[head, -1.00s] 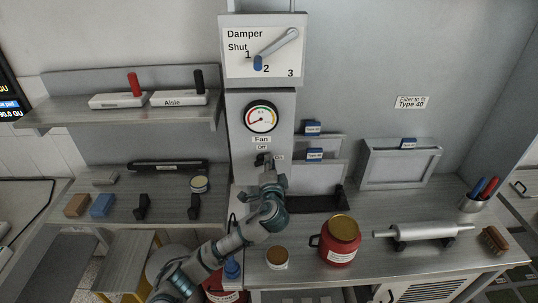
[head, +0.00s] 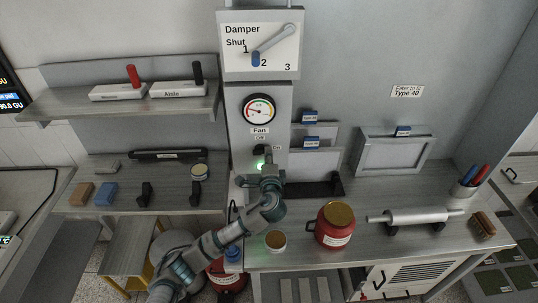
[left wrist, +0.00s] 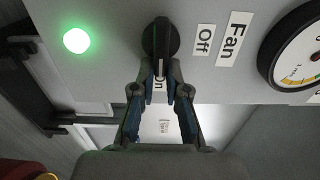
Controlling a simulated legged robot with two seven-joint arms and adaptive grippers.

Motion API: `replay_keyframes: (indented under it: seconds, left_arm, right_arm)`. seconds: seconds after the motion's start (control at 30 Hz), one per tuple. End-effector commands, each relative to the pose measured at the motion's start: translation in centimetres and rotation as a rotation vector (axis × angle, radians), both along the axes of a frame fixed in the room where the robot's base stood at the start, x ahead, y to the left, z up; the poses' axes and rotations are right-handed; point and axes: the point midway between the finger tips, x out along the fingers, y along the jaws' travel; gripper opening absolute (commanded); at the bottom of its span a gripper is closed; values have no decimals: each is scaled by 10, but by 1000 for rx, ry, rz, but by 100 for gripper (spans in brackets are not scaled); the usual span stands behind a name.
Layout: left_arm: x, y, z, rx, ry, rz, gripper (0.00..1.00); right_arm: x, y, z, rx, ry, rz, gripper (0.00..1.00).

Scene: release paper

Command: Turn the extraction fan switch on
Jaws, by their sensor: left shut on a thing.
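The fan switch (head: 265,150) is a black rotary knob on the grey panel, below the gauge and the "Fan" and "Off" labels. It also shows in the left wrist view (left wrist: 161,36), where its lever points toward the "On" label (left wrist: 158,84), away from "Off". A green lamp (left wrist: 76,40) beside the switch is lit and also shows in the head view (head: 261,166). My left gripper (left wrist: 161,74) is shut with its fingertips on the end of the switch lever. In the head view it (head: 268,168) is just below the switch. My right gripper is not in view.
The damper panel (head: 262,45) with a blue-tipped lever is above the gauge (head: 259,110). A red jar (head: 334,228), a small round tin (head: 276,241) and a rolling-pin-shaped cylinder (head: 416,215) stand on the right bench. Shelves with small items are at left.

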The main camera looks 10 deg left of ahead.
Motion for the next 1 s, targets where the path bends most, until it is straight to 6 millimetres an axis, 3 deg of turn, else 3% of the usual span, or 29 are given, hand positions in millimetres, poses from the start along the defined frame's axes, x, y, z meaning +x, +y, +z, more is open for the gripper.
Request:
replay_keyframes:
  seconds: [0.03,0.17,0.2,0.3,0.67,1.0]
  left_arm:
    - [0,1,-8,2,15,3,0]
    - [0,1,-8,2,16,3,0]
    - [0,1,-8,2,16,3,18]
    - [0,1,-7,1,14,3,39]
    - [-7,-2,-2,0,4,-1,39]
    - [-72,-22,-4,-2,7,-3,39]
  right_arm:
    - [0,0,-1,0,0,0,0]
    - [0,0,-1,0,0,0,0]
    - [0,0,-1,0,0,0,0]
    - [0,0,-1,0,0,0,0]
    - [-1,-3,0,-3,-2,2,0]
    - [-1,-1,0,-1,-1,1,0]
